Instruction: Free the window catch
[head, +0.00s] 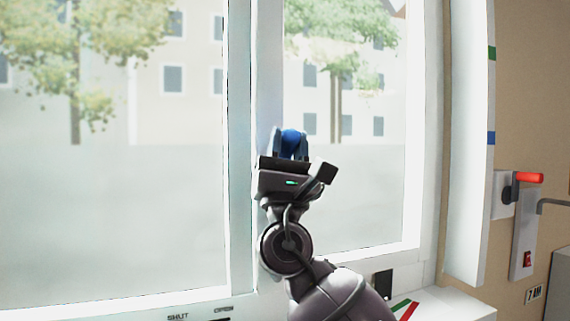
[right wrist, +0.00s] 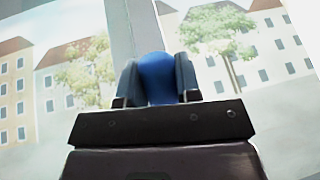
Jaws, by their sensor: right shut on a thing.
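The window catch shows as a blue rounded handle (head: 292,142) at the left side of the right-hand window pane, near the middle post. My right gripper (head: 290,146) is shut on this blue handle, with one finger on each side of it. In the right wrist view the blue handle (right wrist: 158,78) sits between the two dark fingers. The catch's mount behind the handle is hidden by my gripper. The window (head: 345,195) appears closed, but I cannot tell whether its catch is engaged. My left gripper is not in view.
The words SHUT and OPEN (head: 200,314) are marked on the lower frame. A white sill (head: 450,305) with red and green stripes lies at the lower right. A red-handled lever (head: 528,179) and a red switch (head: 527,259) are on the right wall.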

